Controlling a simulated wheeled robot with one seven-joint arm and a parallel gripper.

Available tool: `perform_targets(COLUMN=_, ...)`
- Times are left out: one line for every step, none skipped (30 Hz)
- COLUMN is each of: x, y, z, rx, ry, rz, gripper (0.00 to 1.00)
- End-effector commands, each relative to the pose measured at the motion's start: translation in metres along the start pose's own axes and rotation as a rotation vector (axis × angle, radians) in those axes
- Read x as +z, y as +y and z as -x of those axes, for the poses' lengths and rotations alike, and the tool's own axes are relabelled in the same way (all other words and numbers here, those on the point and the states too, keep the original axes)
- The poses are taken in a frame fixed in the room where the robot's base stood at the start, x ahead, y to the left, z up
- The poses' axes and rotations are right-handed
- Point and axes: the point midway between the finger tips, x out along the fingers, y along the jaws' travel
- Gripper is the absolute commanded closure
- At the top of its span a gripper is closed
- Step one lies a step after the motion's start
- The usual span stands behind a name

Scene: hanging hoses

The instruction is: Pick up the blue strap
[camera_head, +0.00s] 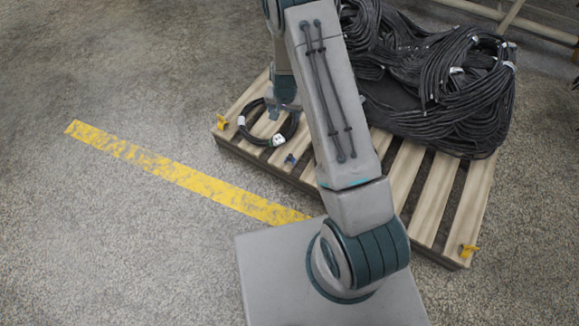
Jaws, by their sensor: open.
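A small blue piece (290,160), which looks like the blue strap, lies on the pallet slats near the pallet's front edge, left of my arm. It is too small to make out its shape. My gripper (283,109) points down over the pallet, above and behind the blue piece in the picture and apart from it. It is open, and its fingers are small and partly blurred against a coiled black hose (258,133). I cannot tell whether the fingers touch the hose.
The wooden pallet (434,199) has yellow corner pieces (468,250). A big heap of black hoses (450,90) covers its back right. My arm hides the pallet's middle. A yellow floor stripe (190,178) runs across open concrete at the left. Pale rails (520,20) stand at the back right.

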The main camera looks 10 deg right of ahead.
Motion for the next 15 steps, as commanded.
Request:
perform_targets(x=0.008, y=0.005, z=-0.051, rx=0.018, ry=-0.006, rz=-0.012, gripper=0.33)
perform_targets(x=0.01, y=0.007, z=-0.069, rx=0.025, ry=-0.006, rz=-0.02, gripper=0.33)
perform_targets(x=0.013, y=0.01, z=-0.09, rx=0.034, ry=-0.005, rz=-0.03, gripper=0.33)
perform_targets(x=0.016, y=0.012, z=-0.105, rx=0.04, ry=-0.005, rz=-0.036, gripper=0.33)
perform_targets(x=0.018, y=0.014, z=-0.118, rx=0.046, ry=-0.003, rz=-0.041, gripper=0.33)
perform_targets(x=0.021, y=0.017, z=-0.134, rx=0.053, ry=-0.002, rz=-0.047, gripper=0.33)
perform_targets(x=0.022, y=0.018, z=-0.143, rx=0.057, ry=-0.001, rz=-0.052, gripper=0.33)
perform_targets(x=0.024, y=0.02, z=-0.152, rx=0.061, ry=0.0, rz=-0.056, gripper=0.33)
perform_targets(x=0.025, y=0.021, z=-0.16, rx=0.065, ry=0.002, rz=-0.06, gripper=0.33)
perform_targets(x=0.027, y=0.022, z=-0.166, rx=0.068, ry=0.002, rz=-0.063, gripper=0.33)
perform_targets(x=0.028, y=0.023, z=-0.17, rx=0.07, ry=0.003, rz=-0.065, gripper=0.33)
perform_targets(x=0.028, y=0.024, z=-0.175, rx=0.072, ry=0.003, rz=-0.067, gripper=0.33)
perform_targets(x=0.029, y=0.025, z=-0.179, rx=0.073, ry=0.004, rz=-0.068, gripper=0.33)
perform_targets(x=0.029, y=0.025, z=-0.183, rx=0.074, ry=0.004, rz=-0.068, gripper=0.33)
perform_targets(x=0.029, y=0.026, z=-0.19, rx=0.074, ry=0.005, rz=-0.069, gripper=0.33)
